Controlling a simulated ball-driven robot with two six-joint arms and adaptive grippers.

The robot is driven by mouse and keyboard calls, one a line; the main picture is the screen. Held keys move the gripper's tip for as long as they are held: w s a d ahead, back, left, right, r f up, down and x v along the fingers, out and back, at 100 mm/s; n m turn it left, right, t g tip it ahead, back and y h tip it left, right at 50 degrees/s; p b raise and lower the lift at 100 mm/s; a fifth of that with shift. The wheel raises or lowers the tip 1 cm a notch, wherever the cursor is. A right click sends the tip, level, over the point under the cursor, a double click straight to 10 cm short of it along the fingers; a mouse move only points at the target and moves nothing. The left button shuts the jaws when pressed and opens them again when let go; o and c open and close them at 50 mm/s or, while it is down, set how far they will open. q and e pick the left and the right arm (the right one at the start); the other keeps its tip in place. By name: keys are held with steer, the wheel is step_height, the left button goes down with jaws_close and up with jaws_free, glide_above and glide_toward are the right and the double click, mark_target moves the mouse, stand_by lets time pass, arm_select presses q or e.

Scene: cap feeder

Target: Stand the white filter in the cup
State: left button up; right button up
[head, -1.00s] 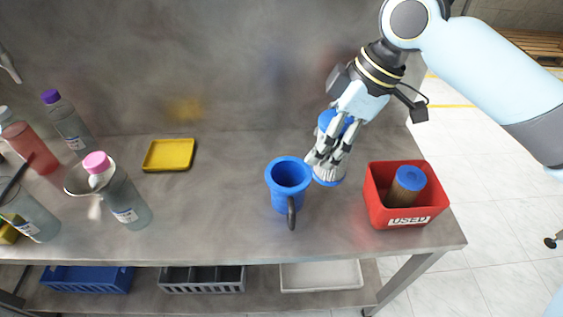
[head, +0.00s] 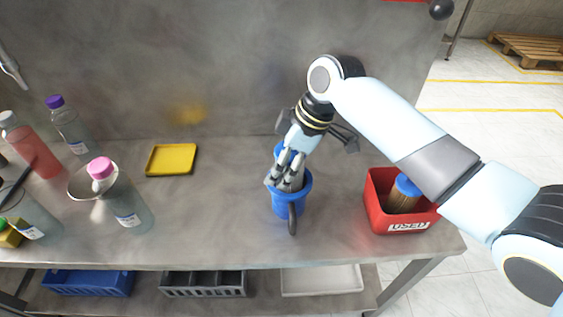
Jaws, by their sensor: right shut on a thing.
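The blue cup (head: 288,205) stands upright near the middle of the steel bench, its dark handle towards the front. My right gripper (head: 287,180) is over the cup's mouth, pointing down, shut on the white filter (head: 297,184). The filter's lower part is inside the cup's rim; its blue top end shows between the gripper and the back wall. The fingers hide much of it, and I cannot tell whether it touches the cup's bottom. My left gripper is not in view.
A red bin (head: 381,212) marked USED, holding a brown filter with a blue cap (head: 405,192), stands to the right. A yellow tray (head: 171,160) lies back left. Several bottles and a metal funnel (head: 88,184) crowd the left end. Bench between tray and cup is clear.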

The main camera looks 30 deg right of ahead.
steer(key=shift+f, duration=0.55)
steer(key=o, duration=1.3)
steer(key=v, duration=1.3)
steer(key=shift+w+a+r+b, duration=0.1)
steer(key=shift+b, duration=0.3)
